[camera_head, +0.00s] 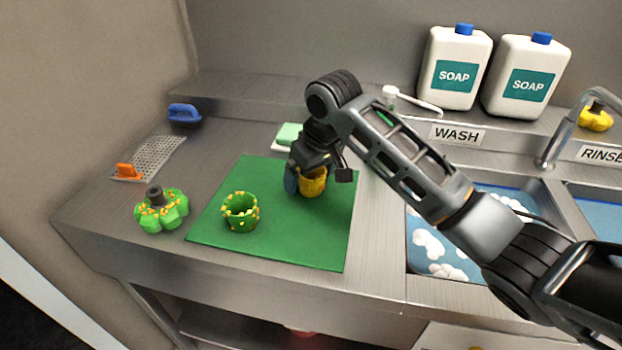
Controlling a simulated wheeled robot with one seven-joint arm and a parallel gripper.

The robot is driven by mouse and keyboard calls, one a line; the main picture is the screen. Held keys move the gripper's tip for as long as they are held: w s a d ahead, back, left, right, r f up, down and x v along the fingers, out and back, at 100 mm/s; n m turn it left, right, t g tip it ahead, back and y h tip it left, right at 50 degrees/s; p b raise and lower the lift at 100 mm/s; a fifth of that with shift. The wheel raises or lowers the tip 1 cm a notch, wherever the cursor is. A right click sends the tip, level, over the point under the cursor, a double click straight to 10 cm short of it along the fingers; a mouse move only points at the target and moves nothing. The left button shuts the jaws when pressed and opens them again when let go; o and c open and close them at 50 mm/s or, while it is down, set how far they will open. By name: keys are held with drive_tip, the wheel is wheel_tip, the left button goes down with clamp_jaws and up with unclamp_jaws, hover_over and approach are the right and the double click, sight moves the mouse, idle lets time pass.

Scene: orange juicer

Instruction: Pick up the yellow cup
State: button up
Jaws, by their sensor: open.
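The yellow cup (313,184) stands on the green mat (287,247), in its upper right part. My gripper (318,178) is over the cup, with one finger at the cup's left and the other at its right. The jaws are open around the cup. The gripper hides the cup's top and part of its sides. I cannot tell whether either finger touches it.
A green cup with yellow dots (240,212) stands on the mat's left. A green flower-shaped piece (161,210) is farther left. A sink with blue water (437,250) lies right of the mat. Two soap bottles (455,67) stand on the back ledge.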

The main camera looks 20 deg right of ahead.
drive_tip(key=shift+f, duration=0.3)
drive_tip(key=shift+c, duration=0.3)
drive_tip(key=c, duration=1)
drive_tip(key=shift+r, duration=0.1)
